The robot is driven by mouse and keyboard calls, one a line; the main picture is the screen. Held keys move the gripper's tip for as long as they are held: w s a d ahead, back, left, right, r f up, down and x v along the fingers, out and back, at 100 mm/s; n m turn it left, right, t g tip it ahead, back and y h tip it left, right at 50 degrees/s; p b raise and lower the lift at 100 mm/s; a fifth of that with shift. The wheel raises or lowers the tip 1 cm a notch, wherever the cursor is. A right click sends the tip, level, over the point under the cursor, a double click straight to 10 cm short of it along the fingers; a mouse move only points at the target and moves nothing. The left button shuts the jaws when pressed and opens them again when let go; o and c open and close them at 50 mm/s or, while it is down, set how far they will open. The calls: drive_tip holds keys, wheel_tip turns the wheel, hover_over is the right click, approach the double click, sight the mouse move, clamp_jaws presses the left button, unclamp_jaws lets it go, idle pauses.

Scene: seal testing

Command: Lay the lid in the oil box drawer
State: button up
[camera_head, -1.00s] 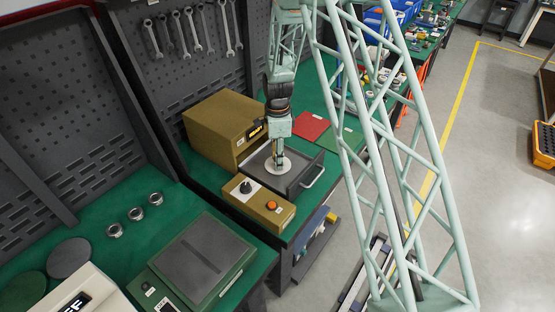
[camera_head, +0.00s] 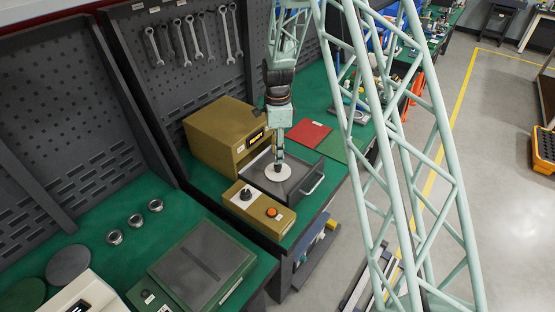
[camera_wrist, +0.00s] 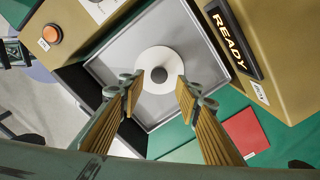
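The lid is a white disc with a dark round knob (camera_wrist: 158,75). It lies on the grey floor of the open oil box drawer (camera_wrist: 110,63), which sticks out of the tan oil box (camera_head: 222,128). In the head view the lid (camera_head: 270,175) also shows in the drawer, partly covered by my gripper (camera_head: 279,160). My gripper (camera_wrist: 159,80) is above the lid with its two fingers apart. The knob shows in the gap between the fingertips, with clear space on both sides. The drawer's handle (camera_head: 314,185) faces right.
A tan control box (camera_head: 258,210) with an orange button stands just in front of the drawer. A red sheet (camera_head: 310,133) and a green sheet (camera_head: 335,147) lie behind it. Several steel rings, a green scale (camera_head: 203,262) and a dark disc (camera_head: 68,264) are at the left.

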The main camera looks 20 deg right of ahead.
wheel_tip(320, 180, up, 5)
idle(0.4)
idle(0.8)
